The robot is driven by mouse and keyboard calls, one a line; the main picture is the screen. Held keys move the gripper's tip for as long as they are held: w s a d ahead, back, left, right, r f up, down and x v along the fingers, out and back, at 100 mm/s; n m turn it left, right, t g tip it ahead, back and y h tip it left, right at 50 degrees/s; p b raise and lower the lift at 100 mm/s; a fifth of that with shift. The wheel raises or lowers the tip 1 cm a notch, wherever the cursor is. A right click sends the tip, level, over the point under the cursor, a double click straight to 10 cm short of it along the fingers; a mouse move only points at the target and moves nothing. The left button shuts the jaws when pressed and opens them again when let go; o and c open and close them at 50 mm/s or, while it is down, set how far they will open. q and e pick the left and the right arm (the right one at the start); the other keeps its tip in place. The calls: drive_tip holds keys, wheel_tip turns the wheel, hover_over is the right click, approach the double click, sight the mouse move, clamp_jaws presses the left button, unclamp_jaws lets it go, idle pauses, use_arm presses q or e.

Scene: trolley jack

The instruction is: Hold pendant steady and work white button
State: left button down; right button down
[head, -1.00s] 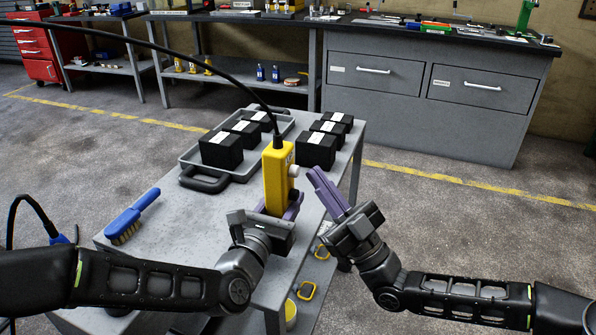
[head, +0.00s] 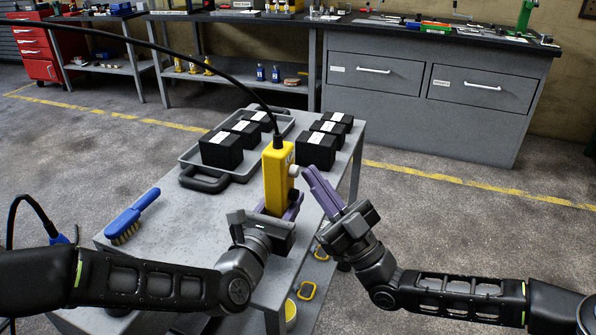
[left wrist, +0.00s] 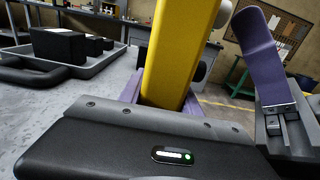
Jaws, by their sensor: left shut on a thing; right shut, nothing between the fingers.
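The yellow pendant (head: 277,178) stands upright above the grey trolley top, with a black cable rising from its top. My left gripper (head: 280,208) is shut on the pendant's lower part. The pendant also fills the middle of the left wrist view (left wrist: 178,55). The white button (head: 294,171) sticks out from the pendant's right side. My right gripper (head: 311,172) is shut and empty, its purple fingertips just right of the button. Whether they touch it I cannot tell. In the left wrist view the right gripper's purple finger (left wrist: 262,50) stands to the right of the pendant.
A grey tray (head: 192,163) with black boxes lies behind the pendant, and more black boxes (head: 316,150) stand right of it. A blue brush (head: 132,216) lies on the trolley top (head: 190,225) at left. The black cable (head: 190,58) arches across the upper left.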

use_arm(q)
drive_tip(key=shift+d, duration=0.1)
use_arm(e)
drive_tip(key=shift+w+a, duration=0.15)
drive_tip(key=shift+a, duration=0.35)
idle(2.1)
drive_tip(key=shift+d, duration=0.1)
drive_tip(key=shift+s+d, duration=0.35)
drive_tip(key=shift+d, duration=0.45)
drive_tip(key=shift+d, duration=0.1)
drive_tip(key=shift+s+d, duration=0.3)
drive_tip(key=shift+d, duration=0.45)
drive_tip(key=shift+s+d, duration=0.35)
drive_tip(key=shift+d, duration=0.4)
drive_tip(key=shift+s+d, duration=0.3)
drive_tip(key=shift+d, duration=0.45)
use_arm(q)
drive_tip(key=c, duration=0.8)
unclamp_jaws()
drive_tip(key=shift+o, duration=0.2)
drive_tip(key=shift+s, duration=0.1)
use_arm(e)
drive_tip(key=shift+s, duration=0.1)
